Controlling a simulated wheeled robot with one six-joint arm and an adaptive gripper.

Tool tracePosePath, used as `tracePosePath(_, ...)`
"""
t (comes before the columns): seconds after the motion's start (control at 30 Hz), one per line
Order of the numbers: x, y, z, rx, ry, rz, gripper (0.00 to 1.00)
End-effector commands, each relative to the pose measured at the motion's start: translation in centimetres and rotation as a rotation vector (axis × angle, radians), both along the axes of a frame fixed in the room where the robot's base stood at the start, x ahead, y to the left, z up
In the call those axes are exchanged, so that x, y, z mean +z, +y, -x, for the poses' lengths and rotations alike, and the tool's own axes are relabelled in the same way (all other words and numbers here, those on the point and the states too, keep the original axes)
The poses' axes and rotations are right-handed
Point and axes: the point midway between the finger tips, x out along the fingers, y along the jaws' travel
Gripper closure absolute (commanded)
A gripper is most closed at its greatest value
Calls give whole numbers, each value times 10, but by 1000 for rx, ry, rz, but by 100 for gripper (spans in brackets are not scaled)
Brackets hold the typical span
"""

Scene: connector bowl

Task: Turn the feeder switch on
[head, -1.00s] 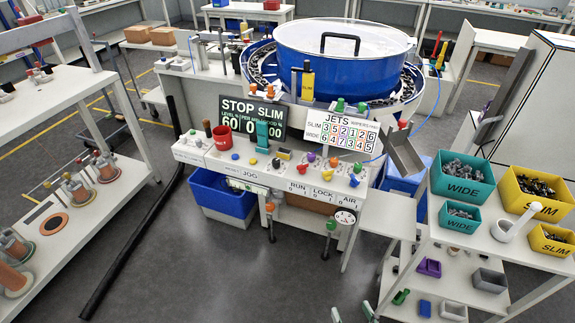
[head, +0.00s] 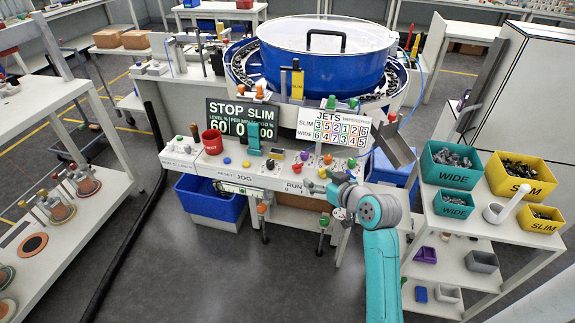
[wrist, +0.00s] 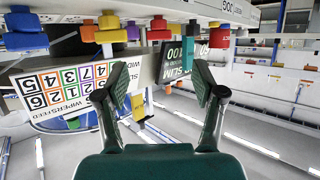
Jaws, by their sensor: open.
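The white control panel (head: 225,174) under the blue bowl feeder (head: 330,70) carries several coloured knobs and switches. I cannot tell which one is the feeder switch. The RUN label (head: 294,187) is on its front; labels to its right are hidden behind my arm. My gripper (head: 318,187) is open and empty at the panel's front edge, right of the RUN label. In the wrist view, my gripper's (wrist: 160,82) fingers are spread.
A shelf with teal and yellow bins (head: 450,168) stands right.

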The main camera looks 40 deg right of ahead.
Motion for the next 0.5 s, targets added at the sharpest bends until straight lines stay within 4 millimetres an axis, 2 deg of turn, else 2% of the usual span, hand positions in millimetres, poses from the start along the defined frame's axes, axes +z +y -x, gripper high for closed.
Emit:
tracePosePath(0.1, 8, -8, -4, 7, 2, 6, 31)
tracePosePath(0.27, 5, -9, -13, 9, 3, 7, 31)
tracePosePath(0.5, -10, -13, -49, 9, 3, 7, 31)
